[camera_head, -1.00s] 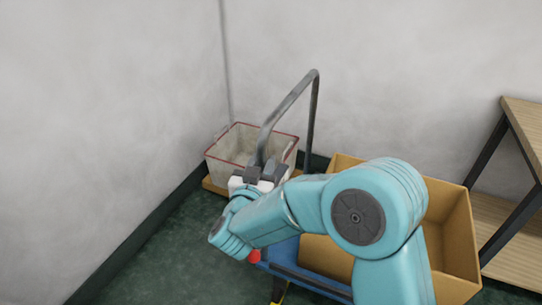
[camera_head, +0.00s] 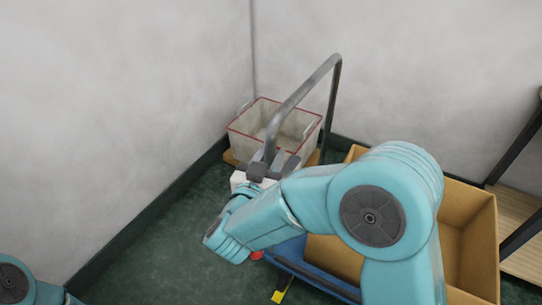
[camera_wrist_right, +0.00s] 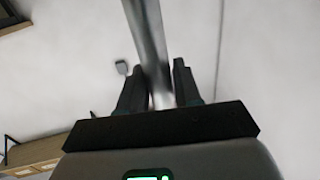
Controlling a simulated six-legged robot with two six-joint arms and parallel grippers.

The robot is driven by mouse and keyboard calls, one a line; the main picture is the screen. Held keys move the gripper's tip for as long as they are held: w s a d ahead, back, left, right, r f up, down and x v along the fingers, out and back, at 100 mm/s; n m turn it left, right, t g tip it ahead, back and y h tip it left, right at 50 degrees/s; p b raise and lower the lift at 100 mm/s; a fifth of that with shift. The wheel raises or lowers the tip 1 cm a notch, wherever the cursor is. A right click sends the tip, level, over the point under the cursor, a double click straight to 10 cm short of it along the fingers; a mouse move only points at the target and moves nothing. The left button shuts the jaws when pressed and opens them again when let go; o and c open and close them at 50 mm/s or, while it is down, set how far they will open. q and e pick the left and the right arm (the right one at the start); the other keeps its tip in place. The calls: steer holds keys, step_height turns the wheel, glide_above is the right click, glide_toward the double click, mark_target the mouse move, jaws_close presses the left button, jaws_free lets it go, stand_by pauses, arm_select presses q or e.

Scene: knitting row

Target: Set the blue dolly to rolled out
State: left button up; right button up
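The blue dolly (camera_head: 322,279) stands on the dark green floor, its deck partly hidden by my right arm. Its grey tube handle (camera_head: 337,85) rises as an upright loop. My right gripper (camera_head: 264,165) is at the near-left leg of that handle. In the right wrist view the two fingers (camera_wrist_right: 160,88) sit on either side of the grey tube (camera_wrist_right: 150,40) and appear closed against it. A cardboard box (camera_head: 470,225) is on the dolly. Only a piece of my left arm shows at the lower left; its gripper is out of view.
A white basket with a red rim (camera_head: 240,128) stands in the wall corner behind the handle. A wooden shelf with dark legs (camera_head: 525,225) is at the right. A small yellow piece (camera_head: 279,297) shows at the dolly's front edge. Green floor (camera_head: 160,265) is clear at the left.

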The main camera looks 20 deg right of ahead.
steer(key=shift+o, duration=1)
steer(key=shift+s+a+r, duration=0.1)
steer(key=shift+s+a, duration=0.15)
steer(key=shift+a, duration=0.05)
steer(key=shift+w+d, duration=0.15)
steer(key=p+v, duration=0.1)
steer(key=v, duration=1.1)
